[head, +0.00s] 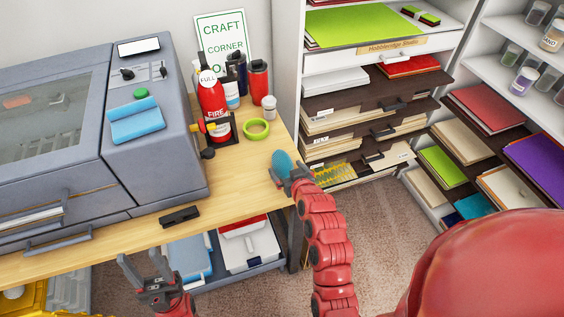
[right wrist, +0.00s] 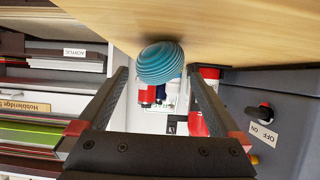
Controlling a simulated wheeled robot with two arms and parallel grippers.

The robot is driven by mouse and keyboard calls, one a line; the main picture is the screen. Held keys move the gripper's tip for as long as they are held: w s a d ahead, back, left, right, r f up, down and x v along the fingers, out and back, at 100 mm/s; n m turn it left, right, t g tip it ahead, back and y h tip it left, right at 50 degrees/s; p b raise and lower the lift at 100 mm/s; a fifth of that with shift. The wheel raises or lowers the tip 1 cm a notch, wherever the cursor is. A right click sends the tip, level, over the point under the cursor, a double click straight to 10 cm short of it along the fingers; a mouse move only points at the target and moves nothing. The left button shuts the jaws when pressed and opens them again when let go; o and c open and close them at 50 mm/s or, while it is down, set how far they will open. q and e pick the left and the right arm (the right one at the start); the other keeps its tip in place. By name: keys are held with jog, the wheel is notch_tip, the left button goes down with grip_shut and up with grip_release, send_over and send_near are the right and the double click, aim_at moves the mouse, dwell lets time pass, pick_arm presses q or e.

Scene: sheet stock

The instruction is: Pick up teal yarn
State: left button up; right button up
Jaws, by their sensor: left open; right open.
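The teal yarn (head: 282,161) is a ribbed ball on the wooden table near its right front corner. In the right wrist view, which looks upside down, the yarn (right wrist: 160,63) lies on the table between the tips of my fingers. My right gripper (head: 291,174) is open right at the yarn; in the right wrist view its fingers (right wrist: 157,78) stand on either side of the ball. I cannot tell whether they touch it. My left gripper (head: 143,268) is open and empty, low in front of the table's front edge.
A green tape ring (head: 256,129), a white jar (head: 269,107), a fire extinguisher (head: 213,105) and a red tumbler (head: 259,80) stand behind the yarn. A large grey machine (head: 160,165) fills the table's left. A black item (head: 179,216) lies at the front edge. Paper shelves (head: 360,100) stand right.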

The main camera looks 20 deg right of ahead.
aim_at(282, 162)
jog(key=shift+w+r+p, duration=0.1)
jog(key=shift+w+p, duration=0.2)
jog(key=p+x, duration=0.2)
jog(key=x, duration=0.1)
jog(key=shift+r, duration=0.1)
jog(key=shift+x, duration=0.8)
jog(key=shift+c, duration=0.3)
jog(key=c, duration=1.2)
